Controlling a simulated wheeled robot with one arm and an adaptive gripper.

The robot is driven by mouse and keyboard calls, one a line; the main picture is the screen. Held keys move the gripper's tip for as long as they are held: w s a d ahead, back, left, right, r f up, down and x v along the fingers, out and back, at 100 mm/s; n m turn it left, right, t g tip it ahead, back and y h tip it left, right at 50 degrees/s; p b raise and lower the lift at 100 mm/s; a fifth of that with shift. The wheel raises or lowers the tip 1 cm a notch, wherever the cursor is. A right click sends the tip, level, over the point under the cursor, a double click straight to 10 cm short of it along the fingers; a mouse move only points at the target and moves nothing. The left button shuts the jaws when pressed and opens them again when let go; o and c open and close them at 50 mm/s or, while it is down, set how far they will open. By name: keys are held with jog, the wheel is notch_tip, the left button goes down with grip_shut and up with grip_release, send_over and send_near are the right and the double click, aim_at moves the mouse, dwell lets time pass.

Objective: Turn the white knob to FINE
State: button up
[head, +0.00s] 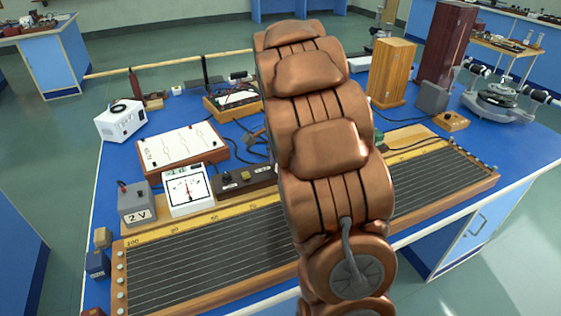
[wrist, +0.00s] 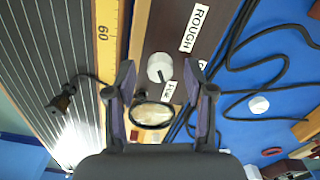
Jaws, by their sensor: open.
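The white knob (wrist: 160,68) sits on a dark brown box (wrist: 178,40) in the wrist view. A white label reading ROUGH (wrist: 194,28) is above and right of it. A second label (wrist: 168,91) is just below the knob, partly readable; a third, to the right, is mostly hidden by a finger. I cannot read which label the knob points to. My gripper (wrist: 160,80) is open, its fingers apart on either side of the knob, with no visible contact. In the head view the dark box (head: 247,181) shows partly; my arm hides its right part, and the knob is not visible there.
A long wire board with a yellow scale (wrist: 106,35) lies left of the box in the wrist view. A round, dark-rimmed pale disc (wrist: 152,113) shows between the fingers. Black cables (wrist: 262,60) cross the blue bench. A white meter (head: 187,190) stands near the box.

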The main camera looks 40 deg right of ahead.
notch_tip(320, 180, up, 12)
jog(key=shift+f, duration=0.15)
dwell(0.4)
dwell(0.4)
jog(key=s+a+r+n+p, duration=0.1)
jog(key=s+a+n+p, duration=0.3)
jog(key=s+a+n, duration=0.7)
jog(key=s+a+f+n+g+p, duration=0.1)
jog(key=s+a+f+n, duration=0.1)
jog(key=s+a, duration=0.4)
jog(key=s+a+f+n+p, duration=0.2)
jog(key=s+a+n, duration=0.2)
jog(key=s, duration=0.8)
jog(key=shift+s+a+f+n+g, duration=0.2)
jog(key=shift+a+f+n+g, duration=0.15)
jog(key=shift+a, duration=0.65)
